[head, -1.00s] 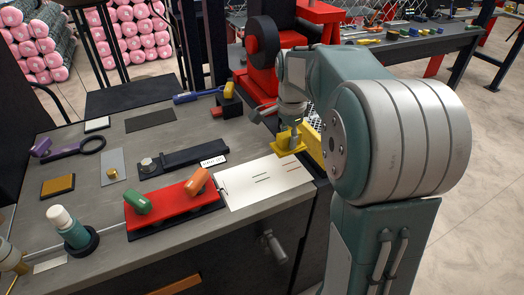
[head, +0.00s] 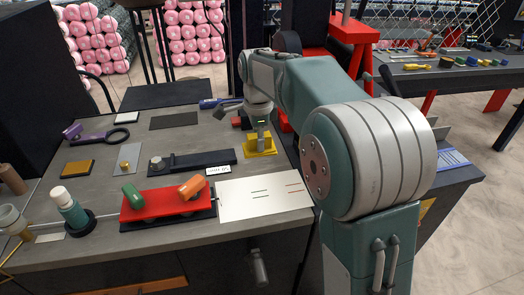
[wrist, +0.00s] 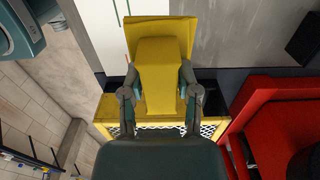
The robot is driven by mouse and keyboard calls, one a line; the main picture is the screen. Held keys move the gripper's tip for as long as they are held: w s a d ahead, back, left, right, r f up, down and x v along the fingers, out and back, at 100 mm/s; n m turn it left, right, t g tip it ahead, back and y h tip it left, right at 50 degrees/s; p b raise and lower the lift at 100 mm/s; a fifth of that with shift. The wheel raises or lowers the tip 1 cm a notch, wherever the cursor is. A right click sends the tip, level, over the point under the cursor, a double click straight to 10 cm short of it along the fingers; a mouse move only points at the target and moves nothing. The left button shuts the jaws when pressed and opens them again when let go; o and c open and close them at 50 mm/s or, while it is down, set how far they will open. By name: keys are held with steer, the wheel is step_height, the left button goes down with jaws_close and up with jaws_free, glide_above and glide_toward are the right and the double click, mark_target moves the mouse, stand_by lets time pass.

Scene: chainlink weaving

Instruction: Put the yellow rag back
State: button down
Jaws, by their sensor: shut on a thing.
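The yellow rag (head: 262,150) is in my gripper (head: 260,128), above the back right part of the grey bench in the head view. In the wrist view the rag (wrist: 160,85) is a yellow block shape with a flat wider part at its far end. The two fingers of my gripper (wrist: 159,78) close on its sides. I cannot tell in the head view whether the rag touches the bench top.
A white sheet (head: 250,202) lies at the bench's front right edge, beside a red tray (head: 165,207). A dark mat (head: 174,120) lies bare farther back. A gold-brown pad (head: 78,168) lies at left. The red machine (wrist: 285,130) stands close beside my gripper.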

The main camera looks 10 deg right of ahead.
steer(key=w+d+f, duration=0.1)
steer(key=w+f, duration=0.1)
steer(key=w+d+f, duration=0.1)
steer(key=w+f, duration=0.1)
steer(key=w, duration=0.1)
steer(key=w+d+f, duration=0.1)
steer(key=w+f, duration=0.1)
steer(key=w, duration=0.1)
steer(key=shift+w+d+f, duration=0.15)
steer(key=shift+d+f, duration=0.25)
steer(key=shift+w+a+f, duration=0.15)
steer(key=shift+a+f, duration=0.05)
steer(key=shift+a, duration=0.1)
steer(key=f, duration=0.3)
steer(key=shift+w+d+f, duration=0.15)
steer(key=shift+w, duration=0.1)
steer(key=shift+d+f, duration=0.25)
steer(key=shift+d, duration=0.15)
